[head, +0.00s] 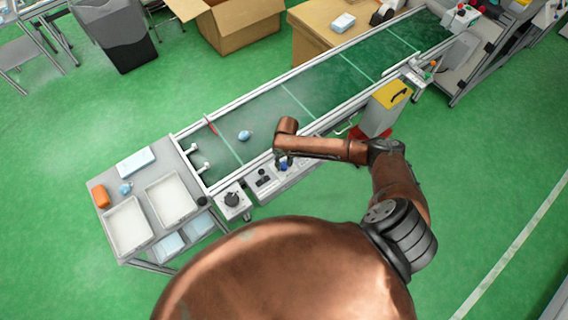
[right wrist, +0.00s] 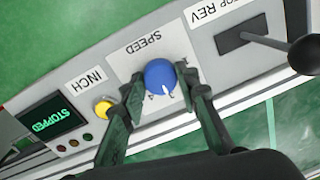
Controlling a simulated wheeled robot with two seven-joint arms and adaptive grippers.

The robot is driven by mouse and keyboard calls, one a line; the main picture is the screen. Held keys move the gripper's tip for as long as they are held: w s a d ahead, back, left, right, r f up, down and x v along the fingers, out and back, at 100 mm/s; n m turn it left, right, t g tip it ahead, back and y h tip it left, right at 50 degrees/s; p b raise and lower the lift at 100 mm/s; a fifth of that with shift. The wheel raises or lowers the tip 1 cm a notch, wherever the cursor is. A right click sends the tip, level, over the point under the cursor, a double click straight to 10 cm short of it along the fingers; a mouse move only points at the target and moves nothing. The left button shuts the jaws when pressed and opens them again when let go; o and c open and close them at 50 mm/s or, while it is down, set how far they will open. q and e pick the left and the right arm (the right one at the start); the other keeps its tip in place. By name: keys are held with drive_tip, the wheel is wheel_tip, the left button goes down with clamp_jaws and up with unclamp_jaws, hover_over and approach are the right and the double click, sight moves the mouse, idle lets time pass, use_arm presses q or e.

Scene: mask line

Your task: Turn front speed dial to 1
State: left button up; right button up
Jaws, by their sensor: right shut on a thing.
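The front speed dial is a blue round knob (right wrist: 158,73) on a light grey panel under the label SPEED (right wrist: 141,45) in the right wrist view. In the head view the blue dial (head: 283,167) shows small beside my right gripper (head: 283,160). In the right wrist view my right gripper (right wrist: 160,82) has its dark green fingers on both sides of the knob, shut on it. A white pointer mark shows on the knob's lower edge, near small digits that are partly hidden and hard to read. My left gripper is not in view.
The panel runs along the conveyor (head: 310,95). A side table (head: 150,255) with white trays stands at the left.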

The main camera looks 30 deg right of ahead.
drive_tip(key=n+p, duration=0.2)
drive_tip(key=n, duration=0.1)
drive_tip(key=shift+r, duration=0.15)
drive_tip(key=n+p, duration=0.2)
drive_tip(key=n, duration=0.2)
drive_tip(key=shift+n, duration=0.4)
drive_tip(key=n+p, duration=0.1)
drive_tip(key=n, duration=0.3)
drive_tip(key=shift+n+g, duration=0.3)
drive_tip(key=n, duration=0.5)
drive_tip(key=shift+h, duration=0.3)
drive_tip(key=shift+n, duration=0.4)
drive_tip(key=o, duration=1.2)
drive_tip(key=shift+w, duration=0.1)
drive_tip(key=shift+c, duration=0.2)
